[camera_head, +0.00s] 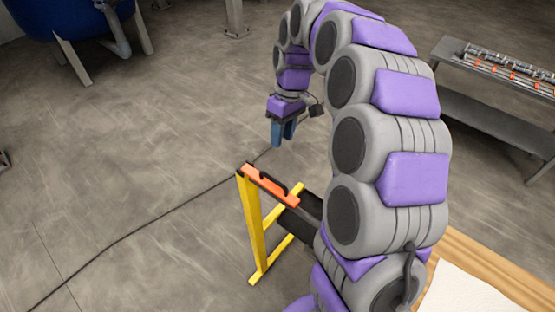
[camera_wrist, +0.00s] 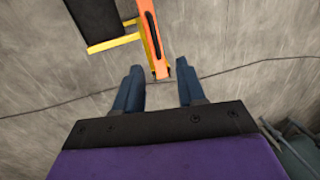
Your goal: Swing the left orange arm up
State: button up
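An orange arm (camera_head: 268,186) with a black handle lies along the top of a yellow frame (camera_head: 252,225), sloping down to the right in the head view. In the wrist view the orange arm (camera_wrist: 154,40) runs from the top edge down to a point just beyond my fingertips, near the gap between them. My gripper (camera_head: 283,132) has blue fingers pointing down, above and behind the frame in the head view. In the wrist view my gripper (camera_wrist: 157,78) is open, with nothing between its fingers. My own arm hides the right part of the frame.
A dark panel (camera_head: 301,217) is attached beside the yellow frame. A cable (camera_head: 120,240) runs over the concrete floor. A grey metal table (camera_head: 490,108) with parts stands at right, a wooden surface (camera_head: 500,275) at lower right, a blue tank (camera_head: 75,15) at upper left.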

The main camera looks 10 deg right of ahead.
jog(key=w+p, duration=0.1)
jog(key=w, duration=0.2)
jog(key=p, duration=0.1)
send_near(271, 177)
jog(key=x, duration=0.3)
jog(key=a+p+x, duration=0.1)
jog(key=x, duration=0.3)
jog(key=shift+r, duration=0.1)
jog(key=shift+f, duration=0.3)
jog(key=shift+s+d+f, duration=0.1)
jog(key=shift+d+f, duration=0.1)
jog(key=shift+d, duration=0.1)
jog(key=shift+d+f, duration=0.15)
jog(key=shift+d, duration=0.5)
jog(key=shift+a, duration=0.8)
jog(key=c, duration=0.5)
grip_shut()
jog(key=shift+d, duration=0.2)
